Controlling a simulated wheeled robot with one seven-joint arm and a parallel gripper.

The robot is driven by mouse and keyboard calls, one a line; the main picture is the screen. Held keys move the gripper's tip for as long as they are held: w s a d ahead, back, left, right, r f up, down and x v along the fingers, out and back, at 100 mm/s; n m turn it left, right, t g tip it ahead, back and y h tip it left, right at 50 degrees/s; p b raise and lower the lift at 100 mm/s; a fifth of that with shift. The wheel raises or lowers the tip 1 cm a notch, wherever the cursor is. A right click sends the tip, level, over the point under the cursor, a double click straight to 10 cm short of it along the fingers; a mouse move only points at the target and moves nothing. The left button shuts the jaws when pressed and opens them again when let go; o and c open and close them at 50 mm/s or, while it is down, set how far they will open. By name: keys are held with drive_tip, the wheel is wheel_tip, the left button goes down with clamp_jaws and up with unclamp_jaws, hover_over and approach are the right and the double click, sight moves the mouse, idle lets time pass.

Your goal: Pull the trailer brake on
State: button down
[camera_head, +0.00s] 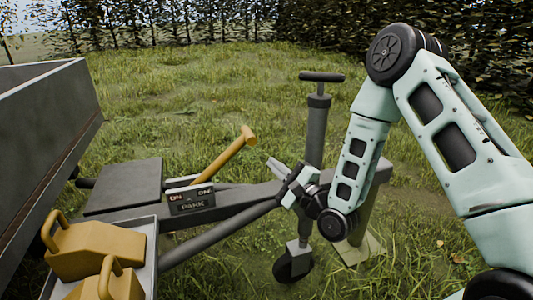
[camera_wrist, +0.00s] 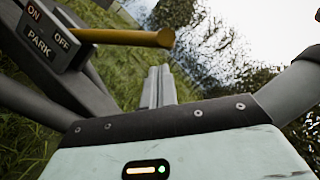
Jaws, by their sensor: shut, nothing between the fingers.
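The brake lever (camera_head: 222,160) is a yellow bar with a rounded knob. It slants up and to the right from a dark bracket (camera_head: 192,204) marked PARK on the trailer's drawbar. In the wrist view the lever (camera_wrist: 120,37) runs out beside the OFF mark of the bracket plate (camera_wrist: 42,35), which also reads ON and PARK. My gripper (camera_head: 272,164) is just right of and a little below the lever's knob in the head view. Its fingers (camera_wrist: 158,84) are together and empty, apart from the lever in the wrist view. The lever's pivot is hidden.
A jockey wheel post (camera_head: 316,135) with a T-handle stands upright behind my gripper, close to my arm. The grey trailer body (camera_head: 45,110) is at the left. Yellow wheel chocks (camera_head: 95,250) sit in a tray at lower left. Grass is open behind.

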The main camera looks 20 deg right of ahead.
drive_tip(key=shift+w+d+f+m+t, duration=0.25)
drive_tip(key=shift+d+m, duration=0.1)
drive_tip(key=shift+d, duration=0.2)
drive_tip(key=shift+w+d+f+m+t, duration=0.1)
drive_tip(key=shift+d+f+m+t, duration=0.1)
drive_tip(key=shift+d+m, duration=0.25)
drive_tip(key=shift+w, duration=0.1)
drive_tip(key=b+x, duration=0.2)
drive_tip(key=x, duration=0.7)
drive_tip(key=shift+w+b, duration=0.35)
drive_tip(key=shift+b, duration=0.05)
